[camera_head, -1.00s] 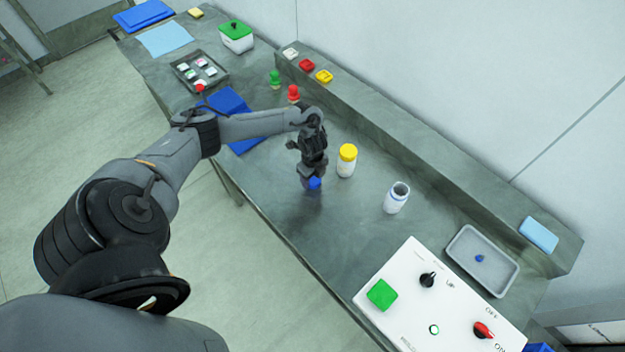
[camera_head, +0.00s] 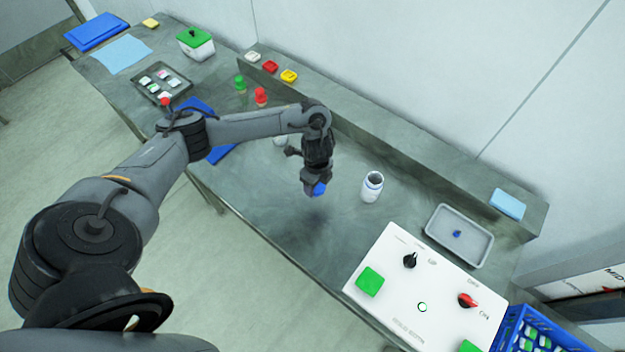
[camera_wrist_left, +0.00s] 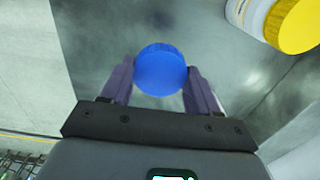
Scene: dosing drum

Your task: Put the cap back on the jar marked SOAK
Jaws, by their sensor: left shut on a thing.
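My left gripper (camera_head: 315,186) is shut on a blue cap (camera_head: 320,189) and holds it above the bench. The cap also shows between the fingers in the left wrist view (camera_wrist_left: 160,70). An open white jar (camera_head: 372,187) with no cap stands upright to the right of the gripper, apart from it. Its label is too small to read. My right gripper is not in view.
A white control panel (camera_head: 395,295) with a green button and knobs lies in front of the open jar. A grey tray (camera_head: 436,228) holding a small blue thing is at the right. Red and green-topped items (camera_head: 261,97) stand behind my arm. A ledge runs along the wall.

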